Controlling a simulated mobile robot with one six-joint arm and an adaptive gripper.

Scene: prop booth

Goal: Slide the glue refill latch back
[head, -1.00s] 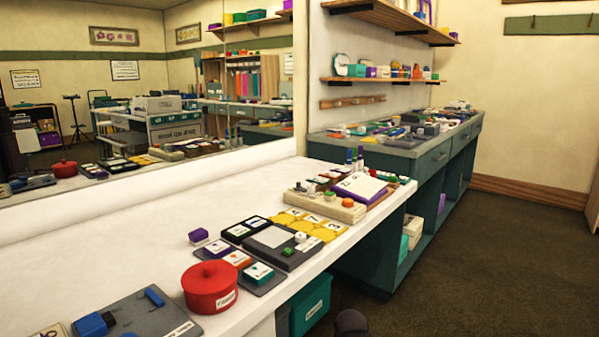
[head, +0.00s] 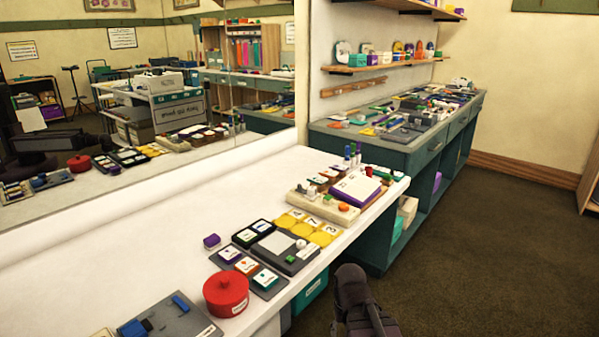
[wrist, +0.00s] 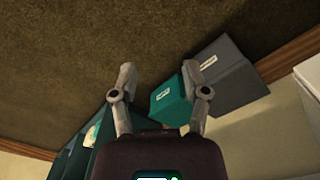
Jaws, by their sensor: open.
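No part in view can be surely read as the glue refill latch. A grey board (head: 188,325) with blue blocks lies at the lower left of the head view, partly cut off by the frame edge; its label is too small to read. A beige board (head: 322,208) with small coloured knobs lies farther along the white table. My gripper is open and empty in the wrist view (wrist: 158,76), its two fingers apart above the floor. In the head view, a dark part of my arm shows beyond the table's front edge, right of the red pot.
The white table (head: 120,270) has bare room along its back. A red lidded pot (head: 226,293), card trays and yellow tiles line its front. A teal counter (head: 420,155) stands beyond. In the wrist view, a teal box (wrist: 171,103) and a grey box (wrist: 228,80) stand low down.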

